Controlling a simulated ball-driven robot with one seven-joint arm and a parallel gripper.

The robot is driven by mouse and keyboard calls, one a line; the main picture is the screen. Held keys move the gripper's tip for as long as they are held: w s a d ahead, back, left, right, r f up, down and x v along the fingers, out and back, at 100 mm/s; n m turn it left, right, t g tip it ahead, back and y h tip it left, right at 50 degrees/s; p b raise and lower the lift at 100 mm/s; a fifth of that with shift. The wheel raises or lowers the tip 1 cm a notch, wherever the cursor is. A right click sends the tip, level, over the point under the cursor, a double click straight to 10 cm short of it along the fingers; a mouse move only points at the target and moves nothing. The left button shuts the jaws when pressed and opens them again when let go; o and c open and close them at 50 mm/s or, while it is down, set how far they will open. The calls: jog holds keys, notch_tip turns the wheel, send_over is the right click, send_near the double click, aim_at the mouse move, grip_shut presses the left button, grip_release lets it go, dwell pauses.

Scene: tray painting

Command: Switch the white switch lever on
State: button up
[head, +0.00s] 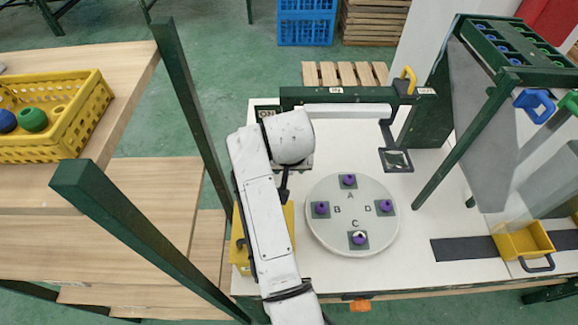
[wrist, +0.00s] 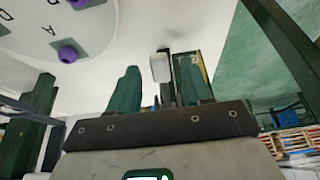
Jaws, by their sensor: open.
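The white switch lever (wrist: 160,67) shows in the wrist view as a white knob in front of a dark mount with a yellow edge. My gripper (wrist: 157,72) is open, with its two green fingers apart. The lever appears between the fingertips in the picture; I cannot tell its depth or whether a finger touches it. In the head view, a dark ON label (head: 267,112) shows at the table's back left. My white arm covers the area below the label, so the lever cannot be made out there, and the gripper is mostly hidden.
A round white turntable (head: 330,239) with several purple-knobbed pads stands right of my arm. A green frame (head: 340,92) with a white bar spans behind it. Green posts (head: 190,110) stand at the left. A yellow tray (head: 522,243) sits at the right.

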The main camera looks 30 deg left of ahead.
jog(key=shift+x, duration=0.9)
grip_shut()
